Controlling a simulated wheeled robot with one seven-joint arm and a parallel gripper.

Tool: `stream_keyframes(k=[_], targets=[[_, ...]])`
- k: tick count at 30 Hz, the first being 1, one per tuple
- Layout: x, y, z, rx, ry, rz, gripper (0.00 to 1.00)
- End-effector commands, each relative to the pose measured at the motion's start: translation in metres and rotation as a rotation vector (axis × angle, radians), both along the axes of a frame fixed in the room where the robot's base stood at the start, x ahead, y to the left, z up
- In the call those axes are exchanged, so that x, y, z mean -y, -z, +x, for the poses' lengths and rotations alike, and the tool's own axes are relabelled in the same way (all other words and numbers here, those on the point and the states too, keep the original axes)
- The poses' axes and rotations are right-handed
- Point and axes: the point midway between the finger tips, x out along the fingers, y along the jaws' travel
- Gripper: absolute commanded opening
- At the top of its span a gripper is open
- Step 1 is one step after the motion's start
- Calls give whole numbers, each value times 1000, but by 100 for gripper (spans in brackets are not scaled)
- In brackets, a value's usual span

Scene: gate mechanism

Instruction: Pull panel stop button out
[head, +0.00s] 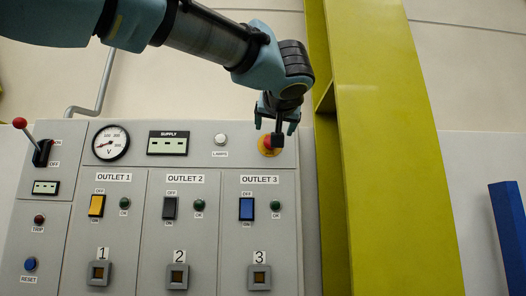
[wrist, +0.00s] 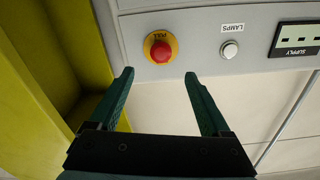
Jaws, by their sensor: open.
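The stop button is a red mushroom knob on a yellow collar (wrist: 160,48), at the top right of the grey panel (head: 226,185). In the head view the stop button (head: 265,145) is partly hidden behind my gripper (head: 276,125). In the wrist view my gripper (wrist: 158,75) is open, with its two dark fingers apart and nothing between them. The button shows just past the fingertips, roughly centred between them. The fingers do not appear to grip it. How far the knob stands out from its collar cannot be told.
A yellow-green post (head: 385,150) stands close to the panel's right side, and shows at left in the wrist view (wrist: 35,95). A lamps button (head: 221,139) sits left of the stop button. A red-knobbed lever (head: 20,123) juts out at the panel's far left.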

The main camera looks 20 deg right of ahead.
Motion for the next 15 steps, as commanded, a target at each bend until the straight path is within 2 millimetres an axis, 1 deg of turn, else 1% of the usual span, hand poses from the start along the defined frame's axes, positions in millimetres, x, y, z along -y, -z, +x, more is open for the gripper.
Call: stream_keyframes(k=[2,5,8,15], targets=[[0,-2,-3,-9,1,3,82],[2,-2,5,-11,-1,6,82],[7,-1,20,-11,-2,7,82],[21,-1,64,-11,-3,7,82]])
